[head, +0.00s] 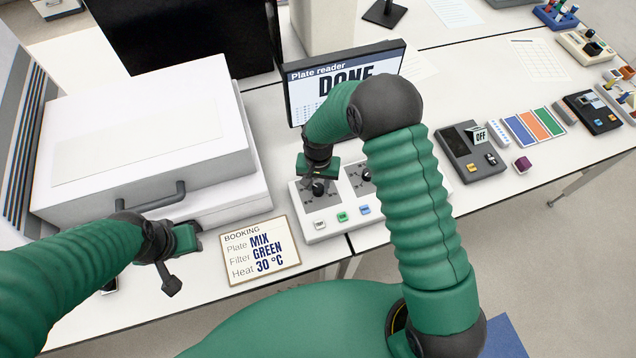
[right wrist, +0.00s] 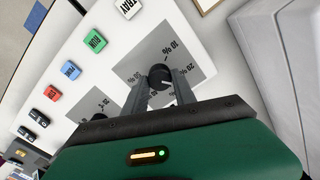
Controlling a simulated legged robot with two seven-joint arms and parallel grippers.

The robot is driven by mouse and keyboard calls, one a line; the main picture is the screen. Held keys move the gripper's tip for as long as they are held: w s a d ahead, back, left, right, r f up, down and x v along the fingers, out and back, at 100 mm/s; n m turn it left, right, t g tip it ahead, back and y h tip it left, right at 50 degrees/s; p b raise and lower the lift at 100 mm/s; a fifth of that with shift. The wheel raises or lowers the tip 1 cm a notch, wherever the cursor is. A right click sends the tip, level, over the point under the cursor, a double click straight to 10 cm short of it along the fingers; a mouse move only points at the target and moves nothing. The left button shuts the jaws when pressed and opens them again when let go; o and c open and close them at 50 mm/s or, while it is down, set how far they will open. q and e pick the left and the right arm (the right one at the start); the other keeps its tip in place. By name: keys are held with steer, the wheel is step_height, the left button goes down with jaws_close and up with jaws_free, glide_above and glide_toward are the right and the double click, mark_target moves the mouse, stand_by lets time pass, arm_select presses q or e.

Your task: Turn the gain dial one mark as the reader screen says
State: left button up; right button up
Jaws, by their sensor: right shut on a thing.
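The reader screen (head: 310,92) reads "Plate reader" and "DONE"; my right arm hides its lower right part. The control panel (head: 330,231) below it carries two dark dials on grey plates. The left dial, with percent marks, shows in the right wrist view (right wrist: 160,76) between the fingers of my right gripper (right wrist: 161,86). "10 %" and "20 %" are legible beside it. My right gripper is shut on this dial. The other dial (head: 364,175) stands to its right. My left gripper (head: 170,278) hangs over the table by the booking card; its finger gap is unclear.
The booking card (head: 262,250) reads Mix, Green, 30 °C. White, green and blue buttons (head: 342,216) line the panel's front. A large white machine (head: 150,130) with a handle stands at left. A dark device (head: 470,150) with an "OFF" sign and coloured strips stand at right.

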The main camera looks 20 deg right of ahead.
jaws_close()
steer(key=n+b, duration=0.1)
steer(key=n, duration=0.2)
steer(key=shift+w+n, duration=0.1)
steer(key=shift+n, duration=0.3)
steer(key=n, duration=0.3)
steer(key=shift+n+b, duration=0.3)
steer(key=shift+n, duration=0.1)
steer(key=n, duration=0.8)
steer(key=shift+r+n, duration=0.1)
steer(key=shift+n, duration=0.2)
steer(key=shift+a, duration=0.1)
steer(key=o, duration=0.9)
jaws_free()
